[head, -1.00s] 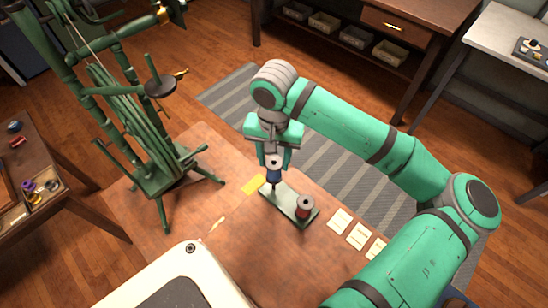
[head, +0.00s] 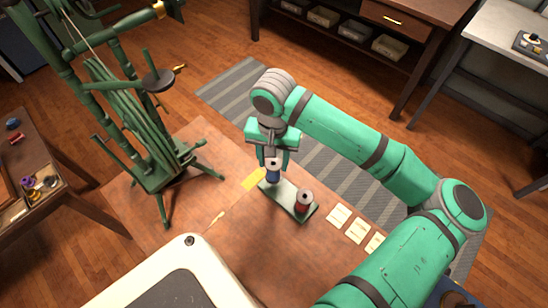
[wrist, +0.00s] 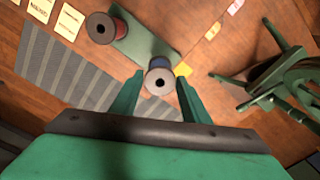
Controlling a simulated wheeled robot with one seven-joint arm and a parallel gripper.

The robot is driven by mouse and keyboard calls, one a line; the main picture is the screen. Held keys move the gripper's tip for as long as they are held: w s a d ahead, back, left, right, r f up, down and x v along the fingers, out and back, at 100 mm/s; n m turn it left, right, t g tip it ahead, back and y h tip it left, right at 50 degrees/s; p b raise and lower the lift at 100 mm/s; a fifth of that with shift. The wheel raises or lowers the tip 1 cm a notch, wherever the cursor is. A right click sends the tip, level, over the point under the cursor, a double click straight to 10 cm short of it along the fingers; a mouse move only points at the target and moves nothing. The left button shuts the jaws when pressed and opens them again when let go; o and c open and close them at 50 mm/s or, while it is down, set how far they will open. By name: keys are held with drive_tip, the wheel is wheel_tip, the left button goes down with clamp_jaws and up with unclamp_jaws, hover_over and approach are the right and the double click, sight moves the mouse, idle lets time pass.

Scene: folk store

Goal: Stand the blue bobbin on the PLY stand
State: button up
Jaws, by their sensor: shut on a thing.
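The blue bobbin (head: 273,174) is upright between the fingers of my gripper (head: 272,160), which is shut on it. In the wrist view the blue bobbin (wrist: 159,78) shows from above, its pale flange between the two green fingers. The green stand (head: 290,200) lies under it on the table. The bobbin is over the stand's far left end; I cannot tell whether it touches the base. A red bobbin (head: 304,201) stands upright on the stand's near right end, and also shows in the wrist view (wrist: 103,29). Any peg under the blue bobbin is hidden.
A green spinning wheel (head: 130,120) stands left of the stand. A yellow card (head: 253,179) lies beside the stand, and several pale cards (head: 357,230) lie to its right.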

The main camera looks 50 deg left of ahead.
drive_tip(key=shift+f, duration=1.85)
drive_tip(key=o, duration=0.8)
drive_tip(key=shift+s, duration=0.15)
drive_tip(key=shift+o, duration=0.2)
wheel_tip(320, 180, up, 11)
drive_tip(key=shift+f, duration=0.1)
